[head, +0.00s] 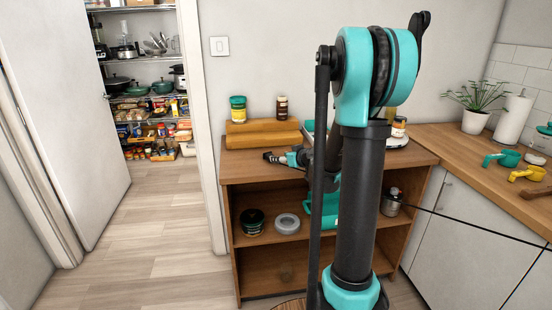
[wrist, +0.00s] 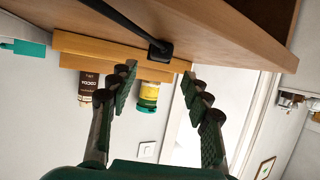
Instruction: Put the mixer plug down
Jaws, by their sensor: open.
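The mixer plug is a small black block on a black cable; in the wrist view the plug (wrist: 160,50) lies against the wooden top of the shelf unit, near its edge. That view is upside down. My gripper (wrist: 158,82) is open and empty, its two dark fingers spread either side of the plug's line. The plug sits just beyond the fingertips, apart from them. In the head view my gripper (head: 268,158) is low over the left part of the unit's top (head: 240,168), pointing left. I cannot make out the plug there.
Wooden boards (head: 262,134) lie at the back of the top, with a yellow teal-lidded jar (head: 238,109) and a brown cocoa jar (head: 282,107) behind. An open pantry doorway is left. A counter (head: 450,150) with a plant and cups is right.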

